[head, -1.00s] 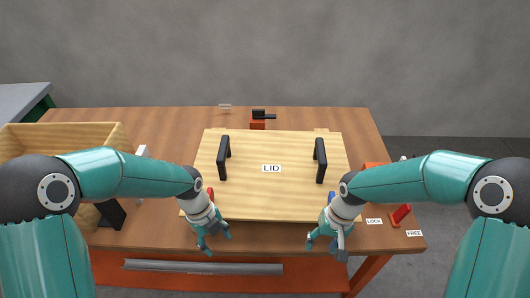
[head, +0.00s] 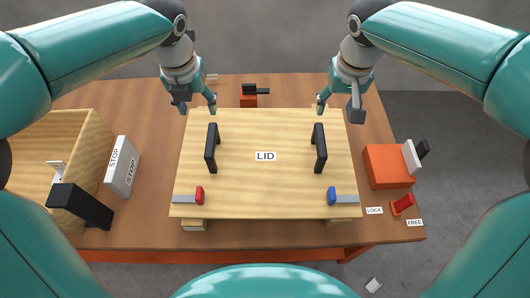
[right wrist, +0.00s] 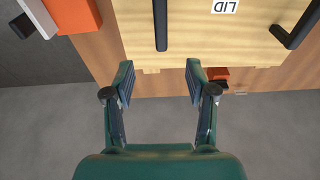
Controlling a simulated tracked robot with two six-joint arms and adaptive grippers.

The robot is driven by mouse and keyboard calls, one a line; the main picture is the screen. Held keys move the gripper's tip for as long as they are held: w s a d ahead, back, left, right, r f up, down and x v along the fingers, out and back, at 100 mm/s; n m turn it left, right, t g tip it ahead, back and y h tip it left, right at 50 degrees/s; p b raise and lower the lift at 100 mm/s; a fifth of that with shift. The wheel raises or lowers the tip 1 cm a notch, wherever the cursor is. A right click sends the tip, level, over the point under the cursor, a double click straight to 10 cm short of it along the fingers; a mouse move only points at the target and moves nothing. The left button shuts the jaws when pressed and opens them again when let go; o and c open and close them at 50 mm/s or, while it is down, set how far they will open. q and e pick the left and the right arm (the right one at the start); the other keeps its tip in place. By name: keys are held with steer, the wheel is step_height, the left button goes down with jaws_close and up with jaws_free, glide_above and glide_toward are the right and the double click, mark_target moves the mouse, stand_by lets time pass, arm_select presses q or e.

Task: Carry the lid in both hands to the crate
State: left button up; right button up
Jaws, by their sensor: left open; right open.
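The pale wooden lid (head: 266,190) lies raised on blocks over the brown table, in the middle of the head view. It has a black left handle (head: 211,150) and a black right handle (head: 319,150). My left gripper (head: 198,108) is open and empty near the lid's far left corner. My right gripper (head: 338,109) is open and empty near the far right corner. In the right wrist view, its open fingers (right wrist: 158,80) point toward the lid's edge (right wrist: 200,50), with a handle ahead. The open wooden crate (head: 98,133) stands at the left, partly hidden by my arm.
A red latch (head: 199,195) and a blue latch (head: 332,198) sit at the lid's near corners. A STOP block (head: 122,168) stands between crate and lid. An orange block (head: 386,168) and red lever (head: 403,204) are at the right. A black-topped clamp (head: 249,98) is behind the lid.

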mark_target(210, 139)
arm_select(q)
steer(key=shift+f, duration=0.1)
arm_select(e)
steer(key=shift+f, duration=0.1)
arm_select(q)
steer(key=f, duration=0.5)
steer(key=w+f, duration=0.1)
steer(key=f, duration=0.5)
steer(key=w+f, duration=0.1)
steer(key=f, duration=0.4)
steer(key=shift+w+f, duration=0.2)
steer(key=shift+f, duration=0.1)
arm_select(e)
steer(key=f, duration=0.5)
steer(key=w+f, duration=0.1)
steer(key=f, duration=0.5)
steer(key=w+f, duration=0.1)
steer(key=f, duration=0.4)
steer(key=shift+w+f, duration=0.25)
steer(key=shift+f, duration=0.05)
arm_select(q)
jaws_close()
arm_select(e)
jaws_close()
arm_select(q)
steer(key=shift+r, duration=0.1)
arm_select(e)
steer(key=shift+r, duration=0.1)
